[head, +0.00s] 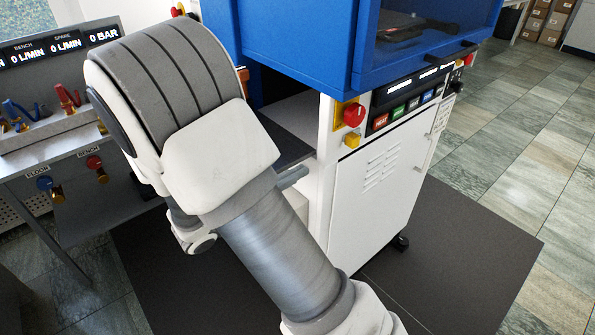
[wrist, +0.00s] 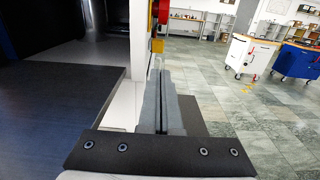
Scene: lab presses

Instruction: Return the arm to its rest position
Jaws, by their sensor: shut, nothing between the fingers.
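My arm (head: 240,190) rises through the middle of the head view and bends at a large white and grey joint. My gripper (wrist: 164,100) shows in the wrist view, with its two grey fingers together and nothing between them. The fingers point away from the wrist, beside the white cabinet side of the press. In the head view the gripper is mostly hidden behind my arm; a small grey piece by the cabinet edge may be part of it.
A blue press (head: 300,45) on a white wheeled cabinet (head: 375,185) stands close behind my arm, with a red button (head: 353,115). A gas panel bench (head: 60,135) is at left. A dark shelf (wrist: 65,95) lies left of the fingers. Tiled floor (head: 520,150) is clear at right.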

